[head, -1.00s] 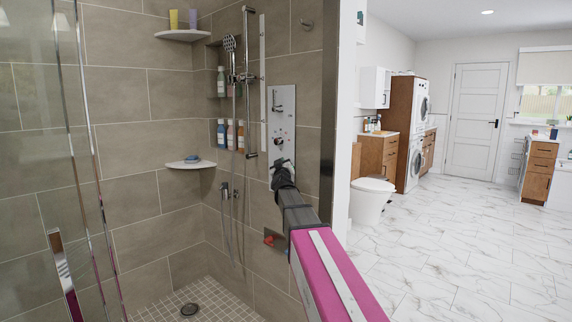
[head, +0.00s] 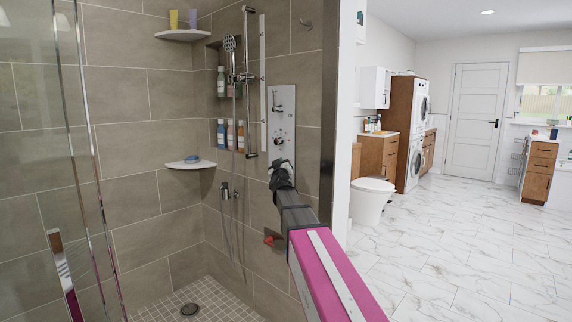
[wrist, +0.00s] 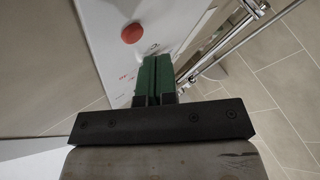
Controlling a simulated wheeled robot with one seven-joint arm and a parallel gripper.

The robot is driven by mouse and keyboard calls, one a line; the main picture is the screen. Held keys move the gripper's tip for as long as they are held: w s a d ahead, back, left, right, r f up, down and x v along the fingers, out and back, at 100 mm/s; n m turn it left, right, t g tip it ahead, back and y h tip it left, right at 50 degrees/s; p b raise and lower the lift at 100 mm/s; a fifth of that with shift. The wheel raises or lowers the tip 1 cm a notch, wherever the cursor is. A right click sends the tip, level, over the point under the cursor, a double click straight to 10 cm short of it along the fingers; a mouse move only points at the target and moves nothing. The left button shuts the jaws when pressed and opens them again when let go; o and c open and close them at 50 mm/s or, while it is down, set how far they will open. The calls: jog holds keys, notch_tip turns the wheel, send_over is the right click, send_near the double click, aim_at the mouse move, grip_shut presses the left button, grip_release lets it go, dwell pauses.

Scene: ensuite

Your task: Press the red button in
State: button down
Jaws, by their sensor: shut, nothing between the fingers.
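The red button (wrist: 134,33) is a round disc on the pale shower panel, up and left of my fingertips in the wrist view. It stands out from the panel face. I cannot make it out in the head view. The tall grey shower panel (head: 282,105) hangs on the tiled wall, its lower part hidden by my gripper. My gripper (head: 274,166) is in front of that lower part. In the wrist view its green fingers (wrist: 155,62) are together and empty, apart from the button. Whether the tips touch the panel I cannot tell.
A chrome shower rail (head: 246,90) stands left of the panel, also close to the right of my fingers in the wrist view. A corner shelf (head: 190,164) and a glass screen with chrome edges are farther left. Marble floor (head: 470,240) lies open at the right.

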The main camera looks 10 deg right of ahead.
jog(key=shift+s+a, duration=0.15)
jog(key=shift+a, duration=0.05)
jog(key=shift+s+a, duration=0.75)
jog(key=shift+a, duration=0.25)
jog(key=shift+s+a, duration=0.7)
jog(key=shift+a, duration=0.25)
jog(key=s+a+f+n+g+y, duration=0.1)
jog(key=s+a+f+g+y, duration=0.3)
jog(key=f, duration=1.1)
jog(key=s+f+n+g+y, duration=0.1)
jog(key=s+f+g+y, duration=0.2)
jog(key=s+f+g, duration=0.8)
jog(key=s+d+f+m+g+h, duration=0.1)
jog(key=s+d+f+m+g, duration=0.1)
jog(key=s+f, duration=0.8)
jog(key=s+d+f+m+g+h, duration=0.2)
jog(key=s+d+f+m+g, duration=0.1)
jog(key=s+f, duration=0.7)
jog(key=shift+s+d+f+g, duration=0.3)
jog(key=shift+g, duration=0.2)
